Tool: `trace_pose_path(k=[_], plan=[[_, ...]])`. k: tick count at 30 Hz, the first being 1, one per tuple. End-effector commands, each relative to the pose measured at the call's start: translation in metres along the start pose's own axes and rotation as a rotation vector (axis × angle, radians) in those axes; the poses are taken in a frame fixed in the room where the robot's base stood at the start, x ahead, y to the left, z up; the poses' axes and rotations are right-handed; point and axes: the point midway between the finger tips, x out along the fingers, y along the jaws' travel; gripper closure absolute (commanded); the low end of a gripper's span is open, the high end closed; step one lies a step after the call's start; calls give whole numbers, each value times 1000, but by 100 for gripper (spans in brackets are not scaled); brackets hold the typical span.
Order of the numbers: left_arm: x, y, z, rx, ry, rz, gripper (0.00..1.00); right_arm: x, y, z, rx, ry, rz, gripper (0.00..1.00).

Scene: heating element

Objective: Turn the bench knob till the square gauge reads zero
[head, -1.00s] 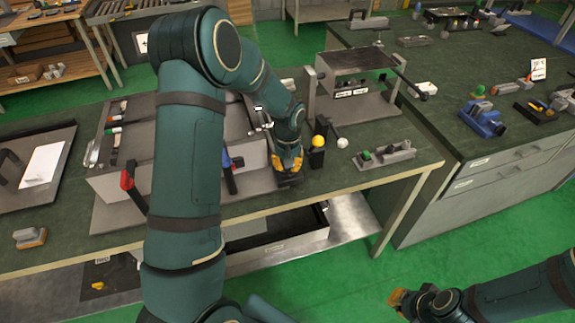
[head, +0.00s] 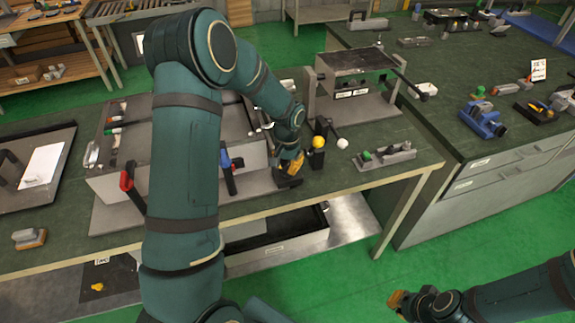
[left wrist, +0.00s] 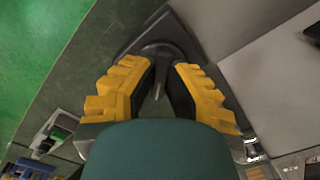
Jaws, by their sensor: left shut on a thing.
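My left gripper (head: 291,170) is at the front edge of the left bench, its yellow fingers pointing down over a dark base (head: 287,182). In the left wrist view, the fingers (left wrist: 164,78) are shut around a dark grey knob (left wrist: 158,52). My own arm hides part of the knob. No square gauge with a readable needle is clear to me; a small white square panel (head: 539,70) with red marks on the right bench is too small to read. My right gripper (head: 398,300) is at the lower right, over the floor, apart from everything; its fingers are too small to judge.
A yellow ball-topped lever (head: 318,142) and a white ball (head: 342,143) stand just right of my left gripper. A grey fixture with a red handle (head: 128,178) and a blue handle (head: 226,162) lies to its left. A green-buttoned block (head: 388,155) sits near the right end.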

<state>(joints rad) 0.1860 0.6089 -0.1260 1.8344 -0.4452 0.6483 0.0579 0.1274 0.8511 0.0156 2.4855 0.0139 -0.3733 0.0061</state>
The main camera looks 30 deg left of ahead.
Motion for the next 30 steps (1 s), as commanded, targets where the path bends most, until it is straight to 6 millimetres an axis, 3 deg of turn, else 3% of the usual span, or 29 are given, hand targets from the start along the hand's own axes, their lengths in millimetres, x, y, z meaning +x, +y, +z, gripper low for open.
trace_pose_path(k=[7, 8, 9, 10, 22, 30], plan=[[2, 1, 2, -1, -5, 1, 100, 0, 0, 0, 0, 0, 0, 100], [2, 1, 2, -1, -5, 1, 75, 0, 0, 0, 0, 0, 0, 100], [2, 1, 2, -1, -5, 1, 61, 0, 0, 0, 0, 0, 0, 100], [1, 0, 1, -1, -4, 1, 56, 0, 0, 0, 0, 0, 0, 100], [-6, 0, 0, -2, 1, 0, 56, 0, 0, 0, 0, 0, 0, 100], [-54, 0, -1, -3, 4, -1, 56, 0, 0, 0, 0, 0, 0, 100]])
